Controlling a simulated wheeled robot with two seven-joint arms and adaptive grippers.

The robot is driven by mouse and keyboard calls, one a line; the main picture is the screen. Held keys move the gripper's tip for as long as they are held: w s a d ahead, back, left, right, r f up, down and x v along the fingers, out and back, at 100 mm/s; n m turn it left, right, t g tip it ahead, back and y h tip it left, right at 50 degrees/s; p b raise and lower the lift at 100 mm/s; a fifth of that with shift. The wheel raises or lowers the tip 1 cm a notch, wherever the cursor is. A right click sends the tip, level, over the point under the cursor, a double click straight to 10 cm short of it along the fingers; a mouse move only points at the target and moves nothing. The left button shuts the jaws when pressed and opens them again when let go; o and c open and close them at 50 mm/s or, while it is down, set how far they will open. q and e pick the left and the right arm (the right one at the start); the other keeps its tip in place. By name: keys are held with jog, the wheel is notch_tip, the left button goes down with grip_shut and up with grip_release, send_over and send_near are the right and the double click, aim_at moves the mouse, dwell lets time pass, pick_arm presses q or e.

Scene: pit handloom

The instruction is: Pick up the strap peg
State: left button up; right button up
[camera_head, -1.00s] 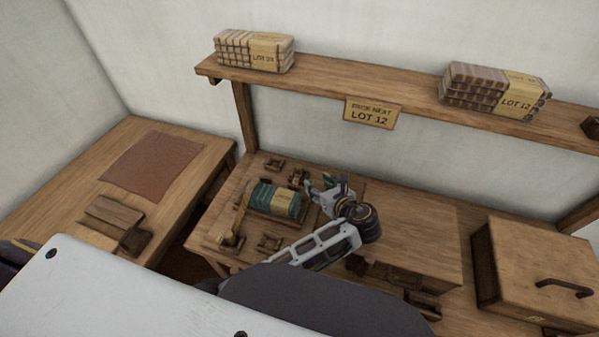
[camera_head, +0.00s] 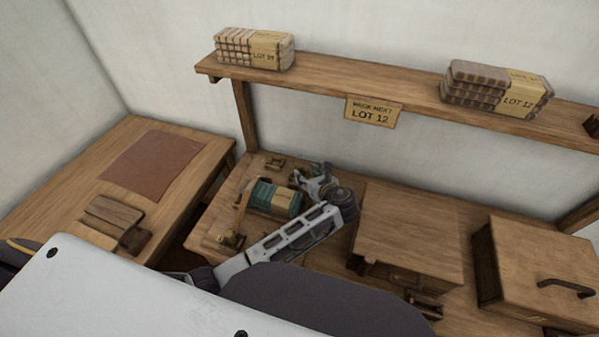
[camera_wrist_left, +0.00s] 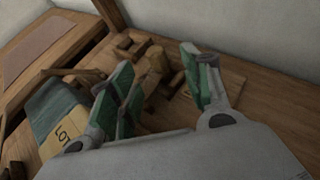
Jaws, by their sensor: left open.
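My left gripper (camera_head: 308,178) is open above the far part of the bench, beside a green cloth bundle (camera_head: 273,197) with a pale label. In the left wrist view the green-padded fingers of my left gripper (camera_wrist_left: 160,84) stand apart. A small wooden upright piece (camera_wrist_left: 154,66), which looks like the strap peg, shows between them; I cannot tell if either finger touches it. In the head view the gripper hides most of that spot. A tan strap (camera_head: 243,205) runs up beside the bundle, and the labelled bundle also shows in the left wrist view (camera_wrist_left: 57,118). My right gripper is not in view.
Small wooden blocks (camera_head: 274,163) stand around the bundle. A raised wooden box (camera_head: 410,230) is right of my arm, and a lidded chest (camera_head: 540,265) is farther right. A shelf (camera_head: 400,98) with bundles overhangs the back. A side table (camera_head: 190,190) stands left.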

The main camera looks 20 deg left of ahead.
aim_at(301, 170)
pick_arm(q)
jog(key=shift+w, duration=0.1)
dwell(0.3)
jog(key=shift+x, duration=2.6)
jog(key=shift+a, duration=0.1)
jog(key=c, duration=0.9)
